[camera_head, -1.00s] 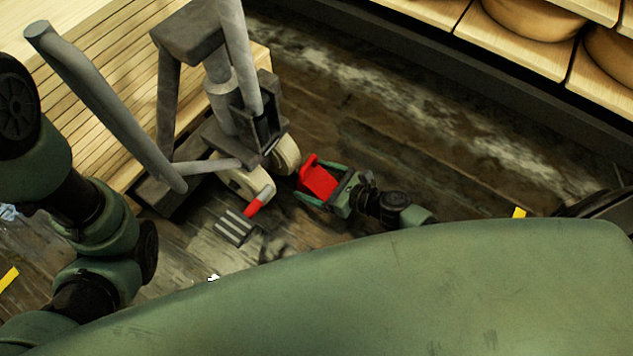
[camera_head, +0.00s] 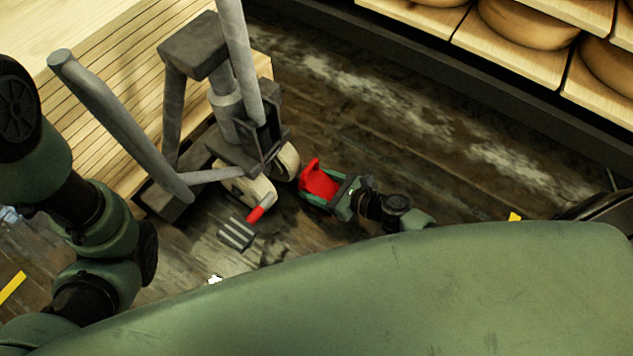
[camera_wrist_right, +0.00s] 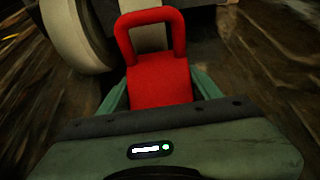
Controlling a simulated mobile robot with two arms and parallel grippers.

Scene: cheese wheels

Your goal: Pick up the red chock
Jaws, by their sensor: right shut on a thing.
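The red chock (camera_head: 318,184) is a wedge with a loop handle, near the floor just right of the pallet jack's wheels. In the right wrist view the red chock (camera_wrist_right: 160,82) fills the space between the fingers, its loop handle pointing away. My right gripper (camera_head: 322,190) is shut on the chock, with a green finger on each side of it; the right gripper also shows in the wrist view (camera_wrist_right: 158,95). I cannot tell whether the chock touches the floor. My left arm comes in at the left, but its gripper is not in view.
The grey pallet jack (camera_head: 222,100) stands with its pale wheels (camera_head: 287,160) close beside the chock. A red-handled pedal (camera_head: 254,215) sits in front of it. A slatted wooden pallet (camera_head: 110,110) is at the left. Shelves with cheese wheels (camera_head: 530,28) run along the upper right. Dark floor lies between.

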